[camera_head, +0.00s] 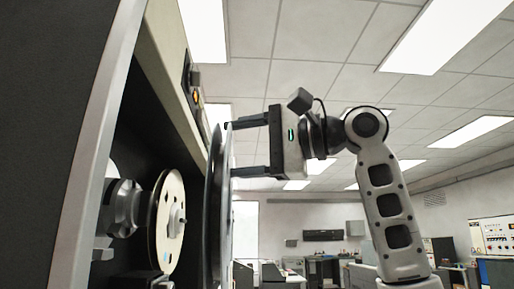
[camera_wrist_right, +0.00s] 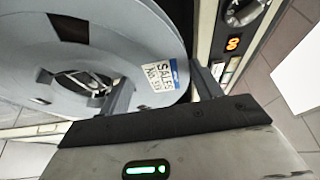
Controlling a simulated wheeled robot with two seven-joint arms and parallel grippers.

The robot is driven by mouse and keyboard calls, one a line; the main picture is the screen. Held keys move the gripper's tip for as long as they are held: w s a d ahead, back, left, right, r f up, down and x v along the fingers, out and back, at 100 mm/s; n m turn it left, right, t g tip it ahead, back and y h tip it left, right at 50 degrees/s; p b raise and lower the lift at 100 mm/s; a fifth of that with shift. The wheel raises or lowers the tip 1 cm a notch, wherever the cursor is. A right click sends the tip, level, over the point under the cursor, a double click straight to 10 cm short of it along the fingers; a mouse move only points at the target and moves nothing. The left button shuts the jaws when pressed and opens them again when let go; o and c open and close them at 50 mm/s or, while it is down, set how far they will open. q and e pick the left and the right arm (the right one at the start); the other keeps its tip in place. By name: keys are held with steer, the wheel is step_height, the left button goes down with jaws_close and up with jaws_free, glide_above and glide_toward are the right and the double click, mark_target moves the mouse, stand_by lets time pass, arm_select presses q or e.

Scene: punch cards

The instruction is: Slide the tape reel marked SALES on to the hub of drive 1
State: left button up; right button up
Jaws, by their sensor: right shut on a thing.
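The SALES reel (camera_wrist_right: 112,40) is grey, with a white and blue label reading SALES (camera_wrist_right: 158,80). In the head view the reel (camera_head: 214,205) stands upright, almost edge-on, at the opening of a tape drive. My right gripper (camera_head: 236,149) is shut on the reel's rim from the right; its fingers also show in the right wrist view (camera_wrist_right: 163,90). Inside the drive are a silver hub-like part (camera_head: 122,207) and a cream disc (camera_head: 167,220) with a central knob. The held reel appears apart from the cream disc. I cannot read the drive's number clearly. My left gripper is not in view.
The drive's frame (camera_head: 90,190) and dark side fill the left. Open room lies to the right, with consoles (camera_head: 490,237) far back.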

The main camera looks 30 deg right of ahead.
steer(key=w+a, duration=0.3)
steer(key=a, duration=0.4)
steer(key=shift+a+p, duration=0.3)
steer(key=shift+s+a+r, duration=0.1)
stand_by(0.4)
stand_by(0.5)
stand_by(0.4)
